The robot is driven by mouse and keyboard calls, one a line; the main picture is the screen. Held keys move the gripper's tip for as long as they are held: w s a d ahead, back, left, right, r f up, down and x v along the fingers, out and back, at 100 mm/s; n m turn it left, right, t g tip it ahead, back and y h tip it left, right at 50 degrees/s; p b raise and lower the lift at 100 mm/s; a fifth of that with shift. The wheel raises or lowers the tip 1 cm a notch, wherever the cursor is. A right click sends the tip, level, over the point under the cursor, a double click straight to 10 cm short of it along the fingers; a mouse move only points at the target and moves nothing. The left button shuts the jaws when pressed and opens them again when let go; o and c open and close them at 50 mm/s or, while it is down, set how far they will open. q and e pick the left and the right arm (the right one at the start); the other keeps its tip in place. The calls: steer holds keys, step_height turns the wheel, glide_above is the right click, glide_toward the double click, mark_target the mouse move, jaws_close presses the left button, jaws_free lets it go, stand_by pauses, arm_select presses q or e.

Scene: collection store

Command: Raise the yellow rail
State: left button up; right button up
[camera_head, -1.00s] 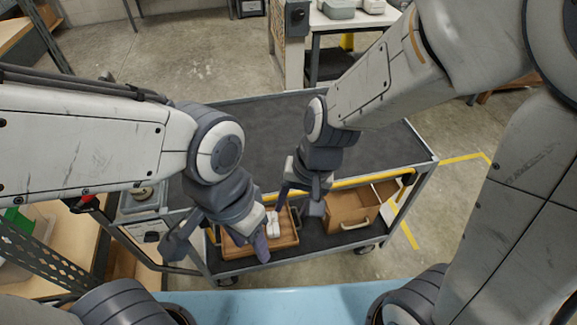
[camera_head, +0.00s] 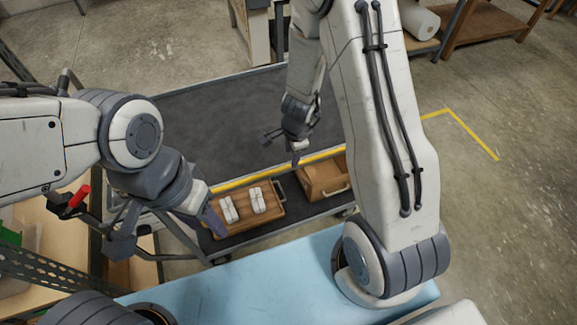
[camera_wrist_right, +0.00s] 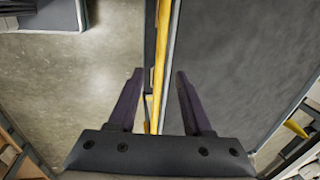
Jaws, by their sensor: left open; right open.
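The yellow rail (camera_head: 275,171) runs along the near long side of a grey cart, above its lower shelf. In the right wrist view the rail (camera_wrist_right: 160,58) passes through the gap between my right fingers. My right gripper (camera_head: 283,150) is open and points down near the rail's middle; whether it touches the rail I cannot tell. Its fingers (camera_wrist_right: 158,78) hold nothing visible. My left gripper (camera_head: 170,228) is open, its fingers wide apart, by the rail's left end. It hides that end of the rail.
The cart's dark top (camera_head: 225,115) is bare. Below the rail stand a wooden tray (camera_head: 272,214) with white items and a brown box (camera_head: 318,180). A light blue surface (camera_head: 260,265) lies in front of me. A red-handled part (camera_head: 78,198) is at left.

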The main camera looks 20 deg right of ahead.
mark_target(289, 165)
steer(key=f+b, duration=0.2)
steer(key=f, duration=0.1)
steer(key=w+f+b, duration=0.1)
steer(key=f+b, duration=0.1)
steer(key=f, duration=0.1)
steer(key=shift+w+f, duration=0.15)
steer(key=shift+a, duration=0.1)
jaws_close()
stand_by(1.1)
